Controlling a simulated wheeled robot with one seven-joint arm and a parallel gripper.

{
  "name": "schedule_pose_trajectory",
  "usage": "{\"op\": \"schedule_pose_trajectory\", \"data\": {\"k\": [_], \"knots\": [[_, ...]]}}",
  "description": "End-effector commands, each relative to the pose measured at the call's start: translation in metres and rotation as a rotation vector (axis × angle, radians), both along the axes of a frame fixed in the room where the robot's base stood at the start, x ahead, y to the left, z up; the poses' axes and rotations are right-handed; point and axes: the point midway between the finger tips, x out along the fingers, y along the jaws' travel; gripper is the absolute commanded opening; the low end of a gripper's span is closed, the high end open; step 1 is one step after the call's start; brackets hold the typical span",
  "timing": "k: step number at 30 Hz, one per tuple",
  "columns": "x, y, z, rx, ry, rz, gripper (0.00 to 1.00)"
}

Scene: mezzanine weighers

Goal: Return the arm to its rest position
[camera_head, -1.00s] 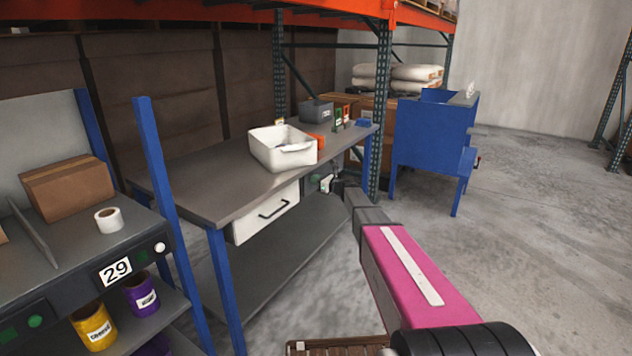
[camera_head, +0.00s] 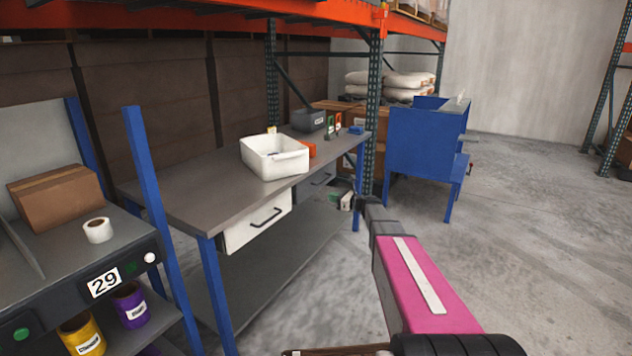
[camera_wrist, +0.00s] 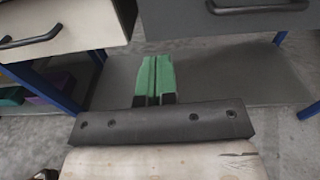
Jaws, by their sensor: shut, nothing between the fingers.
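My arm, with its pink link, reaches out from the lower right in the head view. My gripper (camera_head: 338,200) is small at its far end, below the right part of the workbench (camera_head: 190,185) and beside its grey drawer. In the wrist view my gripper (camera_wrist: 157,78) shows two green fingers pressed together, with nothing between them. Behind the fingers lies the bench's grey lower shelf (camera_wrist: 220,78). A white drawer (camera_wrist: 60,25) is at the upper left and a grey drawer (camera_wrist: 225,18) at the upper right. The fingers appear apart from both.
A white bin (camera_head: 274,160) stands on the workbench. A blue workstation (camera_head: 425,140) stands behind, right of a rack post (camera_head: 373,110). Station 29 (camera_head: 60,265), with a cardboard box (camera_head: 55,198) and tape roll (camera_head: 98,230), is at left. The floor at right is open.

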Motion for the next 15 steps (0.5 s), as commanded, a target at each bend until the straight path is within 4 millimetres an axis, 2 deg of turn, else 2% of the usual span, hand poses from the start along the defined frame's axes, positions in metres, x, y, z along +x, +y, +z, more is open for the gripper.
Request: {"op": "schedule_pose_trajectory", "data": {"k": [5, 9, 15], "knots": [[-0.055, 0.024, -0.023, -0.258, -0.090, 0.101, 0.00], [-0.112, 0.040, -0.051, -0.543, -0.203, 0.250, 0.00], [-0.203, 0.046, -0.088, -0.954, -0.389, 0.554, 0.00]]}}
